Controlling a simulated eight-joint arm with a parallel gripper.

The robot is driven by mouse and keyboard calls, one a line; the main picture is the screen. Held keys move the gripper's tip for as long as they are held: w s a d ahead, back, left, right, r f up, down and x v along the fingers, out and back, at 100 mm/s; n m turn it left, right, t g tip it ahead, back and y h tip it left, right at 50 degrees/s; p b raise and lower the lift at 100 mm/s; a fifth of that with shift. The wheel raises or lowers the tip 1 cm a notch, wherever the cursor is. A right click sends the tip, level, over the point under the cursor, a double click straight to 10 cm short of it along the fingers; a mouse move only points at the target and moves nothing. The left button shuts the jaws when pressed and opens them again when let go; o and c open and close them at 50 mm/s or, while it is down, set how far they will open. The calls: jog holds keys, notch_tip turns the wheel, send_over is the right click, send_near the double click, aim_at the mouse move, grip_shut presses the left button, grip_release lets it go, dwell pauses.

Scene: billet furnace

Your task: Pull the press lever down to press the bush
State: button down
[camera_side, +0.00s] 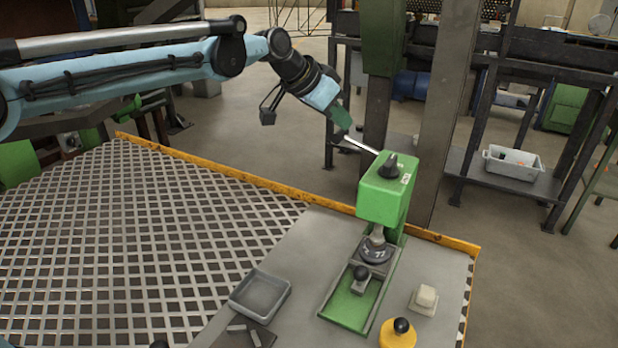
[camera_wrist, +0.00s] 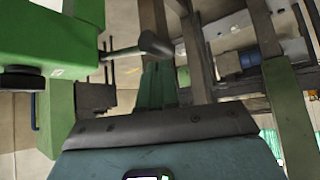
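The green press (camera_side: 385,195) stands on the bench in the side view, and its head (camera_wrist: 50,40) fills the upper left of the wrist view. Its silver lever (camera_side: 361,146) rises up and left from the head. The lever's dark knob (camera_wrist: 155,43) shows in the wrist view but is hidden at my gripper in the side view. My gripper (camera_side: 343,122) is at the lever's outer end. Its green fingers (camera_wrist: 157,85) look together, with their tips at the knob; I cannot tell whether they touch it. A dark round plate (camera_side: 375,254) sits under the ram; the bush is not clearly distinguishable.
A grey tray (camera_side: 260,294) lies left of the press. A white block (camera_side: 426,296) and a yellow black-topped object (camera_side: 397,336) are at its right and front. A yellow edge (camera_side: 230,175) borders the bench. Dark posts and racks stand behind; a grey bin (camera_side: 512,163) is on a rack.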

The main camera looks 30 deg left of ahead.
aim_at(335, 135)
jog(key=shift+a+f, duration=0.2)
jog(key=shift+f, duration=0.85)
dwell(0.9)
jog(key=shift+f, duration=1.05)
dwell(1.0)
jog(key=shift+a+r, duration=0.1)
jog(key=shift+r, duration=4.7)
jog(key=shift+r, duration=0.1)
notch_tip(335, 135, up, 5)
jog(key=shift+f, duration=0.1)
